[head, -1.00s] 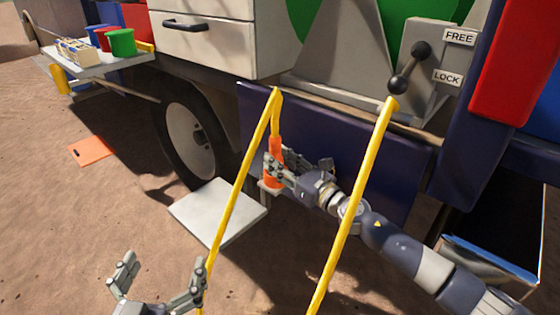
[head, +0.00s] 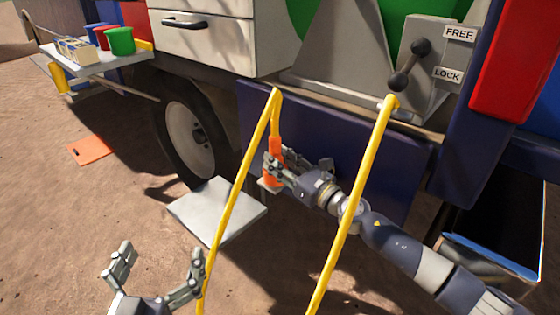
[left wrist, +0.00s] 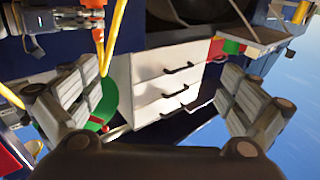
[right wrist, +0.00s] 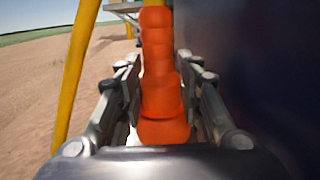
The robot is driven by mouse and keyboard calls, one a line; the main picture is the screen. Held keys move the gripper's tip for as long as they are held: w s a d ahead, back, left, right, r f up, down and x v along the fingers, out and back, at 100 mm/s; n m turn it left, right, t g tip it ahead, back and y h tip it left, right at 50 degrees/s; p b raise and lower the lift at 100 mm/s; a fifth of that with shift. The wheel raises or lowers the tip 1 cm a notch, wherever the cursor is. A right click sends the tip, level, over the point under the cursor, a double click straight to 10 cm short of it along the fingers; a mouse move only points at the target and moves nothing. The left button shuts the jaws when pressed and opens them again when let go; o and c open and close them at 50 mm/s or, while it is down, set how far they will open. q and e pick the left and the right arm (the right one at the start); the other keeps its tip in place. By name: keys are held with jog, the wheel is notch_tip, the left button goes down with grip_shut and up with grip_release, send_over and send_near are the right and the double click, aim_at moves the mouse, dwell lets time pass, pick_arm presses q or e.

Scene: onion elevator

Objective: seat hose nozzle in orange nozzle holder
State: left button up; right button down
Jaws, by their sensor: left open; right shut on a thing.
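The orange hose nozzle (head: 275,148) hangs upright at the end of the yellow hose (head: 240,185), against the dark blue panel. My right gripper (head: 279,163) is shut on it from the right. In the right wrist view the stepped orange body (right wrist: 161,85) stands between the two fingers. I cannot make out a separate orange holder there, nor whether the nozzle touches the plate. My left gripper (head: 158,262) is open and empty over bare ground at the lower left.
The hose's other stretch (head: 350,205) crosses in front of my right arm. A white slab (head: 215,212) lies on the ground beside the wheel (head: 190,135). The FREE/LOCK lever (head: 410,65) is at the upper right. An orange plate (head: 91,150) lies far left.

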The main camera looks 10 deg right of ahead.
jog(key=shift+f+b, duration=0.4)
jog(key=shift+f, duration=0.05)
pick_arm(q)
jog(key=r, duration=0.1)
jog(key=r+t, duration=0.2)
jog(key=r, duration=0.1)
jog(key=shift+s+d+h, duration=0.25)
jog(key=shift+s+h, duration=0.05)
jog(key=shift+s, duration=0.05)
pick_arm(e)
jog(key=shift+f, duration=0.2)
dwell(0.5)
